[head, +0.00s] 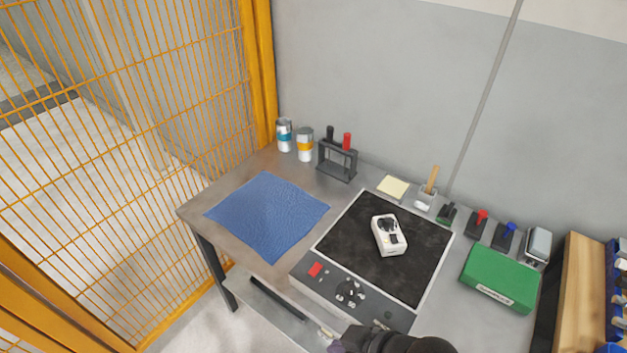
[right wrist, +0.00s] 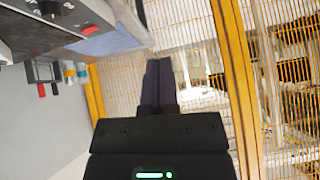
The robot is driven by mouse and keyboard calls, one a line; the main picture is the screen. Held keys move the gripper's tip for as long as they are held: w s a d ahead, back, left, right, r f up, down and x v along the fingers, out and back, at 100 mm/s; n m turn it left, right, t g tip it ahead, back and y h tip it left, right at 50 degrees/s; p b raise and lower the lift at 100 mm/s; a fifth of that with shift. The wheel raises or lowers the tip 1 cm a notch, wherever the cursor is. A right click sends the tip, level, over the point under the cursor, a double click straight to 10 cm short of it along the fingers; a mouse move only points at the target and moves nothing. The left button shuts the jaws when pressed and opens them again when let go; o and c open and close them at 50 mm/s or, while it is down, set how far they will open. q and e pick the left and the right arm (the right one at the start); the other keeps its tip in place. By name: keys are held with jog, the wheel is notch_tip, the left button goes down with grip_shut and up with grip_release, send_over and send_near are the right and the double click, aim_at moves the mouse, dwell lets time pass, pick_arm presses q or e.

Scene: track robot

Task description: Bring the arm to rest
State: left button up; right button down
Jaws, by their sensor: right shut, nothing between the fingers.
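My right arm shows at the bottom of the head view, with the right gripper (head: 338,346) low at the front edge of the workbench. In the right wrist view the two dark fingers of this gripper (right wrist: 158,66) lie together, shut and empty. The gripper is clear of the objects on the bench. My left arm and gripper are not in view.
The grey workbench (head: 224,200) carries a blue cloth (head: 268,215), a black-topped panel (head: 365,250) with a white device (head: 389,235) on it, and a green box (head: 500,279). Cans and a small rack (head: 338,162) stand behind. An orange mesh fence (head: 130,120) is at left.

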jog(key=s+d+m+g+h, duration=0.1)
jog(key=s+d+m+h, duration=0.65)
jog(key=d, duration=0.35)
notch_tip(320, 180, down, 20)
jog(key=s+g+b, duration=0.1)
jog(key=s+b, duration=0.2)
jog(key=b, duration=0.1)
pick_arm(q)
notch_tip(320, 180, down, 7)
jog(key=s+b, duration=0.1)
jog(key=b, duration=0.2)
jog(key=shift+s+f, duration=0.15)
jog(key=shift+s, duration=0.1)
pick_arm(e)
jog(key=s+d+f+g, duration=0.1)
jog(key=s+d+f, duration=0.1)
jog(key=s+f, duration=1.1)
jog(key=shift+s+d+f+g, duration=0.35)
jog(key=shift+f+g, duration=0.05)
jog(key=shift+f, duration=0.45)
